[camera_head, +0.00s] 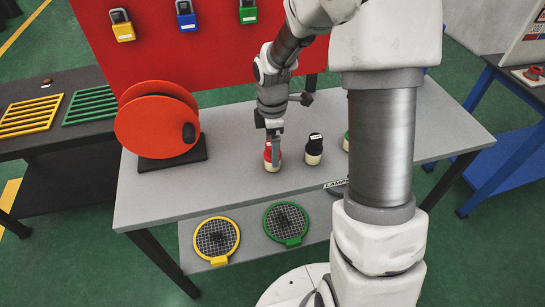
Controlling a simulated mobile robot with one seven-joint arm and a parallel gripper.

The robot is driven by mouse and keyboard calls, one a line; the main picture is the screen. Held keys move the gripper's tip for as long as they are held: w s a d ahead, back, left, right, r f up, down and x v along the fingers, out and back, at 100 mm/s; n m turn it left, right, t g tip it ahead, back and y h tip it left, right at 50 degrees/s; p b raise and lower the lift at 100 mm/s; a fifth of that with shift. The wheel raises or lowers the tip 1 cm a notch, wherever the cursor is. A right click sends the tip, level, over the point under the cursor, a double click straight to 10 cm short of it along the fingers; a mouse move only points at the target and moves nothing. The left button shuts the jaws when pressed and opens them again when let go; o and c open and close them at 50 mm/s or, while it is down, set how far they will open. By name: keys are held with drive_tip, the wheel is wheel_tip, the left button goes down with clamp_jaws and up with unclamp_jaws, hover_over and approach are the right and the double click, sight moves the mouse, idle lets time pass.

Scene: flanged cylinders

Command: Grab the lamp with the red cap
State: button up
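The lamp with the red cap (272,163) stands upright on the grey table, with a pale lower body. My gripper (274,146) points down right at this lamp, with a finger in front of its red cap. Whether the fingers touch the cap or are closed on it is too small to tell. A lamp with a black cap (314,149) stands to its right, apart from it. A lamp with a green cap (346,143) stands further right, mostly hidden behind my arm.
The grey table (160,203) has free room in front of the lamps. An orange reel (150,127) stands at its left. Yellow (217,239) and green (286,223) round mesh guards lie on a lower shelf. A red panel (220,62) with padlocks rises behind.

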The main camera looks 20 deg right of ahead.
drive_tip(key=shift+f, duration=0.8)
clamp_jaws()
